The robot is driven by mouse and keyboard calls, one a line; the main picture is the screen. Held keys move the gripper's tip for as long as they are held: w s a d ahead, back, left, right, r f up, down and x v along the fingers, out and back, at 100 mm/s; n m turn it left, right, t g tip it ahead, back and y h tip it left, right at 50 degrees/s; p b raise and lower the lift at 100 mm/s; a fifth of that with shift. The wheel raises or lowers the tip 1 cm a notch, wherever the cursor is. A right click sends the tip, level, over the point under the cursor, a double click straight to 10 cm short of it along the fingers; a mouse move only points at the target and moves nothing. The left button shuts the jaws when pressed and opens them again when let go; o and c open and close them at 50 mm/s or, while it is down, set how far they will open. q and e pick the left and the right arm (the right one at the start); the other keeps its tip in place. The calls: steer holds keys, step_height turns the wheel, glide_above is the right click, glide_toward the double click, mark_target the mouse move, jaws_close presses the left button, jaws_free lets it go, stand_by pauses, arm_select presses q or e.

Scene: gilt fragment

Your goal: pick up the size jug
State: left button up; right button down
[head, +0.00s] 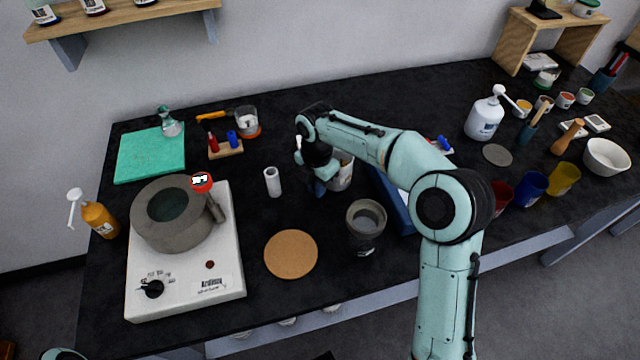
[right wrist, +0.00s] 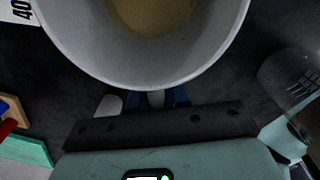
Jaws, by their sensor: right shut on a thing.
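The size jug (head: 342,172) is a pale grey-white vessel near the middle of the table, partly hidden behind my right arm and hand. In the right wrist view its wide rim and tan contents (right wrist: 158,12) fill the top of the picture. My right gripper (head: 322,186) is at the jug's left side, shut on it. Its blue fingertips (right wrist: 156,100) show against the jug wall in the right wrist view. The jug looks upright; I cannot tell whether it touches the table. My left gripper is not in view.
A dark grey pot (head: 365,248) stands just in front, beside a round cork mat (head: 291,254). A white cylinder (head: 273,182) stands to the left, then a hotplate (head: 186,284) with a grey ring vessel. A blue tray (head: 393,205) lies close right under my arm.

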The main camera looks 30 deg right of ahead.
arm_select(q)
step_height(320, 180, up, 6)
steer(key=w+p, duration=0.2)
steer(key=p, duration=0.3)
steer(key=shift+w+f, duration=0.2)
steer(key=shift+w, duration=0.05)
arm_select(e)
step_height(320, 180, up, 20)
steer(key=shift+f, duration=0.2)
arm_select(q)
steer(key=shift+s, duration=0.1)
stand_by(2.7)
